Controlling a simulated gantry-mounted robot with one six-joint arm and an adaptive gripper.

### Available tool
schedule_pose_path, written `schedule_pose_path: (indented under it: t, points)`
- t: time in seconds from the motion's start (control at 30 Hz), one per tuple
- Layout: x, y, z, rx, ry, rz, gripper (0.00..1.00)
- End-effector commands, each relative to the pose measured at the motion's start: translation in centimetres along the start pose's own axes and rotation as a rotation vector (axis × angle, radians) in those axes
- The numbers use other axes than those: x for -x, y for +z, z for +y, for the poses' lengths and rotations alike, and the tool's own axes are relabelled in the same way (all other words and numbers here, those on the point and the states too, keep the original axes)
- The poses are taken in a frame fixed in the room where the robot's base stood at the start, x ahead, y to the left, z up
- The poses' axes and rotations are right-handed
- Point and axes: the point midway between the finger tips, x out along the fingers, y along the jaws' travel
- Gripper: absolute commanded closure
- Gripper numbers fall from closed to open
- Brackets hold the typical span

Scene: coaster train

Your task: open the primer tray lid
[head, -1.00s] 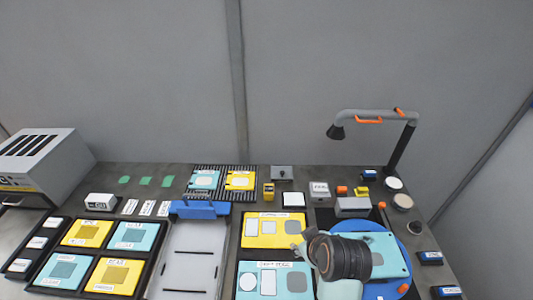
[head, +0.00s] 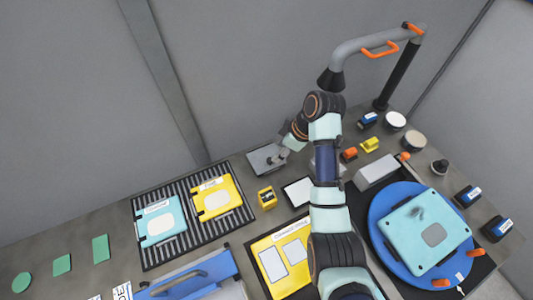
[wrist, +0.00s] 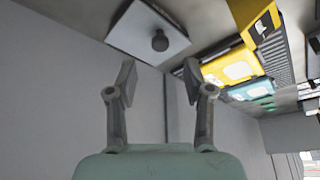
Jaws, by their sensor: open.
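A grey square lid with a small dark knob (wrist: 160,41) shows in the wrist view, just beyond my fingertips; I take it as the primer tray lid (wrist: 140,25). In the head view the grey tray (head: 262,158) sits at the back of the bench, lying flat, its knob side partly covered by my gripper. My gripper (wrist: 160,70) is open and empty, its two fingers spread either side of the line to the knob. In the head view my gripper (head: 280,156) is over or beside the lid; I cannot tell if it touches.
A yellow block (head: 267,198) stands near the tray. A black slatted rack (head: 188,238) with teal and yellow plates is to the left. A white pad (head: 298,191) lies close by. A grey lamp (head: 350,52) rises behind right. A blue turntable (head: 385,235) is at right.

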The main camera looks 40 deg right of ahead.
Motion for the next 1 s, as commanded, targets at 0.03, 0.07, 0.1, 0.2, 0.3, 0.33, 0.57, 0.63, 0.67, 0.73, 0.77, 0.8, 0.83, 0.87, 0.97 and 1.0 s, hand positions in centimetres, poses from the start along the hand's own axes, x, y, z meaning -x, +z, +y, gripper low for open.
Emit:
schedule_pose_path:
  t: [0.03,0.07,0.1,0.2,0.3,0.33,0.57,0.63,0.67,0.73,0.77,0.8,0.83,0.87,0.97,1.0]
  points:
    - [-1.2,0.1,-0.1,0.0,-0.004,-0.002,0.49]
    - [-1.9,0.1,-0.1,0.0,-0.004,-0.002,0.49]
    - [-2.7,0.1,-0.1,0.001,-0.003,-0.002,0.49]
    - [-4.5,0.1,-0.1,0.001,-0.003,-0.002,0.49]
    - [-5.8,0.1,-0.1,0.001,-0.001,-0.002,0.49]
    - [-6.1,0.1,-0.1,0.001,-0.001,-0.001,0.49]
    - [-6.7,0.0,-0.1,0.001,0.001,-0.001,0.49]
    - [-6.6,0.0,-0.1,0.001,0.001,-0.001,0.49]
    - [-6.6,0.0,-0.1,0.0,0.001,-0.001,0.49]
    - [-6.6,0.0,-0.1,0.0,0.001,-0.001,0.6]
    - [-6.6,0.0,-0.1,0.0,0.001,-0.001,0.65]
    - [-6.6,0.0,-0.1,0.0,0.001,-0.001,0.72]
    - [-6.6,0.0,-0.1,0.0,0.001,-0.001,0.77]
    - [-6.6,0.0,-0.1,0.0,0.001,-0.001,0.82]
    - [-6.6,0.0,-0.1,0.0,0.001,-0.001,0.99]
    - [-6.6,0.0,-0.1,0.0,0.0,-0.001,1.0]
